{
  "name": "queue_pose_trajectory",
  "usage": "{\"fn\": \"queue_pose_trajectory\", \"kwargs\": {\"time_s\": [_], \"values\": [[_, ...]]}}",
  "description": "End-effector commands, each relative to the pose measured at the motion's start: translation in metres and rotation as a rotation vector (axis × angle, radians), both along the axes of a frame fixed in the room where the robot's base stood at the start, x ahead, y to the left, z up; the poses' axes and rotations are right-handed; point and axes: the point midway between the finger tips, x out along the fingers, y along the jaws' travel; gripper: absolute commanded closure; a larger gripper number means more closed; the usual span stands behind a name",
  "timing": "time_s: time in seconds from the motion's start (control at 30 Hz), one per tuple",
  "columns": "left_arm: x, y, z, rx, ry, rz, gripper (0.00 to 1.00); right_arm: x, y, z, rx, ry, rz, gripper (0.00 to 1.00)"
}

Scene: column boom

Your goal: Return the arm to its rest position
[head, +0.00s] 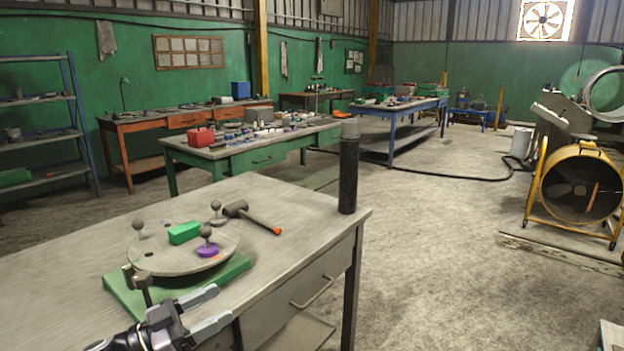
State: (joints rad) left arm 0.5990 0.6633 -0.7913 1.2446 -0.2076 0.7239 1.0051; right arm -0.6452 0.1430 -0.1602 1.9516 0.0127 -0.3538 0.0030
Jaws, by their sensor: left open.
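My left gripper (222,306) is at the bottom of the head view, in front of the near edge of the grey workbench (90,248). Its two fingers are spread apart, point to the right, and hold nothing. A round grey plate (170,258) on a green base (235,270) lies just beyond it on the bench. The gripper appears apart from these things. My right gripper is not in view.
A hammer (255,218) lies behind the plate. A tall black cylinder (348,175) stands at the bench's far right corner. A yellow drum fan (580,188) stands at right. Floor right of the bench is open. Cluttered tables stand farther back.

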Motion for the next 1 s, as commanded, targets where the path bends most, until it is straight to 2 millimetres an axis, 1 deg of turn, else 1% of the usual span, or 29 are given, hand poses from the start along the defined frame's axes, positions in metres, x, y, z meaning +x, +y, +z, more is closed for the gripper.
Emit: {"fn": "queue_pose_trajectory", "kwargs": {"time_s": [0.03,0.1,0.2,0.27,0.4,0.47,0.57,0.67,0.77,0.87,0.9,1.0], "values": [[-0.004,-0.013,-0.008,-0.012,0.015,0.047,0.35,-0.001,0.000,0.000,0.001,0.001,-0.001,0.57],[-0.007,-0.024,-0.017,-0.012,0.037,0.127,0.35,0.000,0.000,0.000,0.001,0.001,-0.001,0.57],[-0.013,-0.035,-0.030,-0.003,0.081,0.240,0.35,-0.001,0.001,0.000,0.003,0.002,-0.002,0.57],[-0.018,-0.039,-0.039,0.010,0.117,0.308,0.35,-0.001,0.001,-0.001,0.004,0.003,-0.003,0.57],[-0.036,-0.042,-0.059,0.058,0.220,0.454,0.35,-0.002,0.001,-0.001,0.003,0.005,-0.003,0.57],[-0.046,-0.040,-0.068,0.086,0.272,0.512,0.35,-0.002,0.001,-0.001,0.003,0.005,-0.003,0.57],[-0.066,-0.035,-0.083,0.144,0.370,0.599,0.35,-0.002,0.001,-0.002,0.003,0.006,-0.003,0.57],[-0.091,-0.025,-0.099,0.213,0.481,0.674,0.35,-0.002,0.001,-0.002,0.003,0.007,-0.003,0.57],[-0.121,-0.015,-0.114,0.292,0.600,0.731,0.35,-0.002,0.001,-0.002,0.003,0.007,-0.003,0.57],[-0.157,-0.002,-0.127,0.378,0.728,0.772,0.35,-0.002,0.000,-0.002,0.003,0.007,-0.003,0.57],[-0.172,0.003,-0.131,0.415,0.779,0.783,0.35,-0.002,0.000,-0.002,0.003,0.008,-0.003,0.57],[-0.210,0.015,-0.140,0.500,0.900,0.794,0.35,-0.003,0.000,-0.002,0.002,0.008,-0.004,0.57]]}}
